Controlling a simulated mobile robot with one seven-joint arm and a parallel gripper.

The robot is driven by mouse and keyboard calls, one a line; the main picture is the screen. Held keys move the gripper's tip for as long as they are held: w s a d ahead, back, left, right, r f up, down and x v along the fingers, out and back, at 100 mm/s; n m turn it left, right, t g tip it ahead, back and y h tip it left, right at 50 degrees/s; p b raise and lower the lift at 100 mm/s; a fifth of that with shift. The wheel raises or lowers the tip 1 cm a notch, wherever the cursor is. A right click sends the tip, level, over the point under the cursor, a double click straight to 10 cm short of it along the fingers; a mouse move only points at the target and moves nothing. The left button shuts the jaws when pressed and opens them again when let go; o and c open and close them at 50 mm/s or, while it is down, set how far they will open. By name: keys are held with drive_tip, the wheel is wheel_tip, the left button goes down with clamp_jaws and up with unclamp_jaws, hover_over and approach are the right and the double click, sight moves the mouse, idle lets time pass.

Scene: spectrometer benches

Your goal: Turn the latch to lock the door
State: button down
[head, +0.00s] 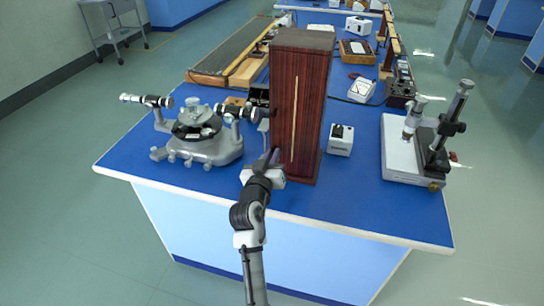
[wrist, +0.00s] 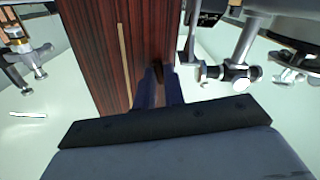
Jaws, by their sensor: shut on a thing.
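A tall, dark red-brown wooden cabinet (head: 310,120) stands upright on the blue bench, with a pale vertical strip on its front. Its striped wooden door (wrist: 100,45) fills the upper left of the wrist view and looks closed. My gripper (head: 273,156) is at the lower left edge of the cabinet front. In the wrist view my gripper (wrist: 158,86) has its two dark fingers shut on a small dark brown latch (wrist: 168,72) at the door's edge. The fingers hide most of the latch, so its exact angle cannot be told. The latch cannot be made out in the head view.
A grey spectrometer (head: 210,146) stands close on the left; its telescope reaches near the cabinet. A small white box (head: 340,140) and a microscope stand (head: 405,150) are on the right. The bench front (head: 350,205) is clear.

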drive_tip(key=m+b, duration=0.3)
drive_tip(key=b, duration=0.2)
idle(0.3)
drive_tip(key=c, duration=1.5)
unclamp_jaws()
drive_tip(key=shift+s, duration=0.1)
drive_tip(key=b+v, duration=0.2)
drive_tip(key=v, duration=1.1)
drive_tip(key=shift+s+a, duration=0.15)
drive_tip(key=shift+s, duration=0.15)
